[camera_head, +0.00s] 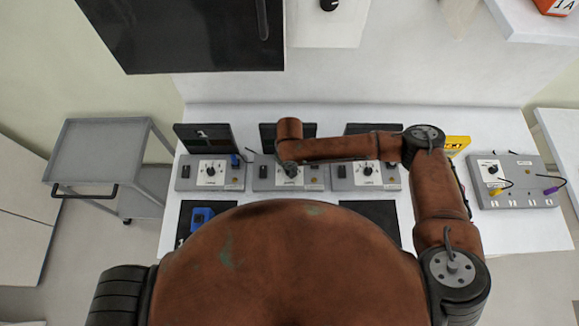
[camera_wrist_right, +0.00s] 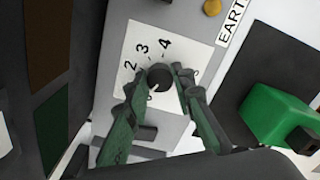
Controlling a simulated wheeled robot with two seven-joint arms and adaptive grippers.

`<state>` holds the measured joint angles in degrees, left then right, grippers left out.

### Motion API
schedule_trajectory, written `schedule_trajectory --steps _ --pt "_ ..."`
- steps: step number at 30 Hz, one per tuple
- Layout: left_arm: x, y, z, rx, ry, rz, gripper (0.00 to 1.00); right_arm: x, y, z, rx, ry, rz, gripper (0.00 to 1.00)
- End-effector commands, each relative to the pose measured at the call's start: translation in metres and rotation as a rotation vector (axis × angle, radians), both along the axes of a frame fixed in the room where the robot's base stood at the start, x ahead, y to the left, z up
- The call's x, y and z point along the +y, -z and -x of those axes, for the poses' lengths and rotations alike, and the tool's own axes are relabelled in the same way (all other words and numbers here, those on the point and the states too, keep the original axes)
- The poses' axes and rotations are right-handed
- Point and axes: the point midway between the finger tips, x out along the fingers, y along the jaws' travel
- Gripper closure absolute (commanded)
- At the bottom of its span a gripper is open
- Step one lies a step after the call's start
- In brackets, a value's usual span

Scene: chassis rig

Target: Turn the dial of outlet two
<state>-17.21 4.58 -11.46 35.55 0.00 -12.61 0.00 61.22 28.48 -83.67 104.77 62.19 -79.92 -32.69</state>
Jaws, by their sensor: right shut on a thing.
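Three grey outlet boxes stand in a row on the white table in the head view. My right arm reaches over to the middle outlet box (camera_head: 262,183), and my right gripper (camera_head: 288,167) is down at its dial, which it mostly hides. In the right wrist view, the black round dial (camera_wrist_right: 160,76) sits on a white plate (camera_wrist_right: 133,42) with numbers including 2, 3 and 4 around it. My right gripper (camera_wrist_right: 156,86) is shut on the dial, one finger on each side. The dial's exact setting cannot be told. My left gripper is not in view.
The left outlet box (camera_head: 183,183) has a dark panel marked 1 behind it; the right outlet box (camera_head: 393,180) is alongside. A blue block (camera_head: 202,217) lies on a dark mat. A green block (camera_wrist_right: 275,117) shows in the wrist view. A larger grey box (camera_head: 515,195) stands far right.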

Motion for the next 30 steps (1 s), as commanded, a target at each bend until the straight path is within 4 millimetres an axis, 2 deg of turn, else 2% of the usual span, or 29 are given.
schedule_trajectory --steps 12,29,30 --pt "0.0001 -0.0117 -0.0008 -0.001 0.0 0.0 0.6 0.0005 -0.0012 -0.0005 -0.001 -0.187 -0.001 1.0" --pt "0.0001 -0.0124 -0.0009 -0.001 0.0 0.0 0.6 0.0005 -0.0005 -0.0005 -0.001 -0.211 -0.001 1.0" --pt "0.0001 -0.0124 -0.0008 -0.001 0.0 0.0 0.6 0.0005 -0.0005 -0.0005 -0.001 -0.211 -0.001 0.75"
